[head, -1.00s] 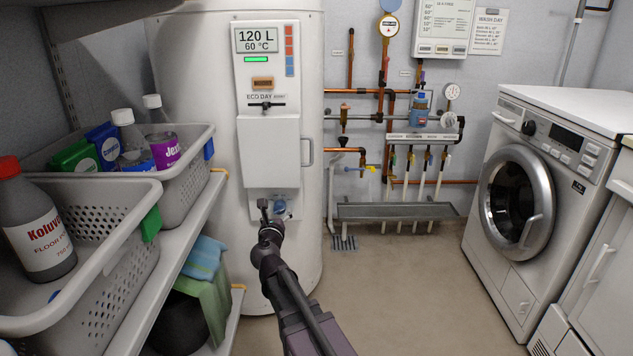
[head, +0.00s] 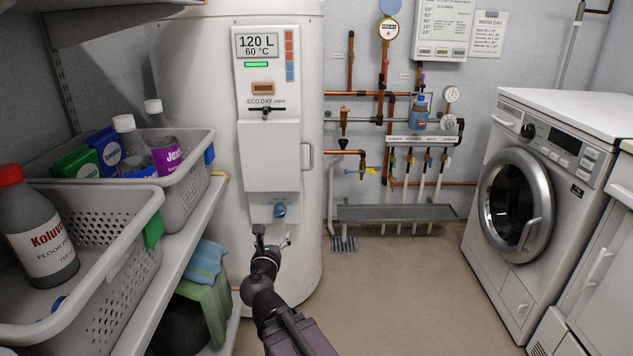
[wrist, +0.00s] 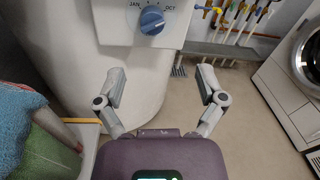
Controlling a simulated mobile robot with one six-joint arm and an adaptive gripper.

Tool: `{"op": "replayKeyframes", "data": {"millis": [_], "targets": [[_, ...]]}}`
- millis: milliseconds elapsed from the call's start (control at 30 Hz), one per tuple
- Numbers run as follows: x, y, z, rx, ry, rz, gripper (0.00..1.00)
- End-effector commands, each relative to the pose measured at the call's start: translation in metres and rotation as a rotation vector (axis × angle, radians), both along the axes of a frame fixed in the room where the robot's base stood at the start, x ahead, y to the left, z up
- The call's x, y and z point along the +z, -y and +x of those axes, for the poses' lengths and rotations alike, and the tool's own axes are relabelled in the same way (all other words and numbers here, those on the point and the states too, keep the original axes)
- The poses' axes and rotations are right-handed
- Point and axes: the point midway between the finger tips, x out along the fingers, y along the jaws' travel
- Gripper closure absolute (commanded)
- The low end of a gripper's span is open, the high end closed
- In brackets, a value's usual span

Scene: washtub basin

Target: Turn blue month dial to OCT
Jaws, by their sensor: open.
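The blue month dial (head: 280,211) is a round knob on the small panel low on the white boiler. In the wrist view the dial (wrist: 152,20) is near the top, with "JAN" printed at its upper left and "OCT" at its upper right. A pale mark shows on its face, but I cannot tell for certain which month it points to. My gripper (head: 273,237) is just below the dial in the head view. In the wrist view my gripper (wrist: 161,76) has its two fingers wide apart, with nothing between them, and the dial lies beyond the fingertips.
The white cover (head: 269,156) sits above the dial panel. Pipes and a drain trough (head: 397,212) are right of the boiler. Open floor (head: 400,290) lies toward the washing machine (head: 530,200).

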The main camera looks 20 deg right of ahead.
Motion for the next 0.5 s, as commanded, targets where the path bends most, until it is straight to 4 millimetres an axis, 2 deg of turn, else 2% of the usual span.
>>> {"op": "replayKeyframes", "data": {"millis": [33,500], "targets": [[0.008,0.003,0.000,-0.010,0.002,0.026,0.11],[0.031,0.025,-0.006,-0.110,0.028,0.263,0.11]]}}
